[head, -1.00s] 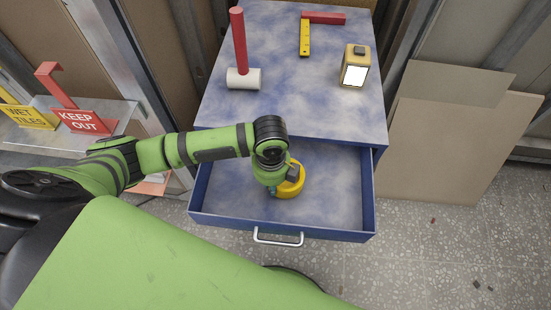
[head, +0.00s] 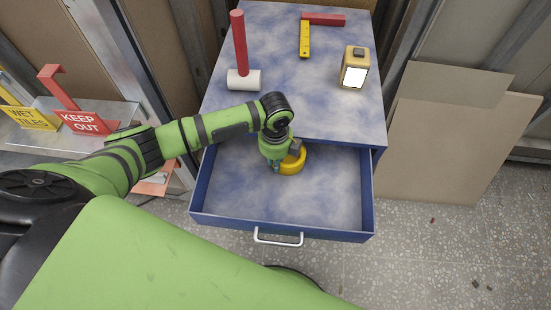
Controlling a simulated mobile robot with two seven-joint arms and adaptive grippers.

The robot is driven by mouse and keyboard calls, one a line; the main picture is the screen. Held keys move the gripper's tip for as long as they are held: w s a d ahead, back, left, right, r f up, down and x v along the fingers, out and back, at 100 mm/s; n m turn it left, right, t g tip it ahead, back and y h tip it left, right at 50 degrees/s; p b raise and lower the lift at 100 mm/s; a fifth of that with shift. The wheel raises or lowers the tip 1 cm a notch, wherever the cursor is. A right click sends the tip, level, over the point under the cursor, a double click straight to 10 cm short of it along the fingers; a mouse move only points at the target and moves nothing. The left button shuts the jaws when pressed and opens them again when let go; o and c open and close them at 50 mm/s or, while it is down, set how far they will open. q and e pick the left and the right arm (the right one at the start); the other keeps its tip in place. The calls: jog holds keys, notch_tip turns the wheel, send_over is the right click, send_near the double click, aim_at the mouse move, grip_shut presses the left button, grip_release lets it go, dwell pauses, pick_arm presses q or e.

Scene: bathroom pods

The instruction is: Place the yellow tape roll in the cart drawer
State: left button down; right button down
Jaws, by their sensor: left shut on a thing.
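The yellow tape roll (head: 292,164) is over the back part of the open cart drawer (head: 240,205), right of centre. My left gripper (head: 279,165) reaches down from above at the roll's left side and is shut on it. The fingertips are mostly hidden by the wrist, and I cannot tell if the roll touches the drawer floor. The drawer is pulled out from the blue cart (head: 300,110) and is otherwise empty. My right gripper is not in view.
On the cart top are a mallet (head: 241,55), a red and yellow square (head: 306,35) and a small lamp (head: 355,68). Signs stand on a shelf (head: 110,112) at left. Boards (head: 440,140) lean at right. The drawer's front and middle are clear.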

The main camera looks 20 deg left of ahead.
pick_arm(q)
jog(key=shift+f, duration=0.15)
jog(key=c, duration=1.2)
grip_release()
notch_tip(320, 180, up, 12)
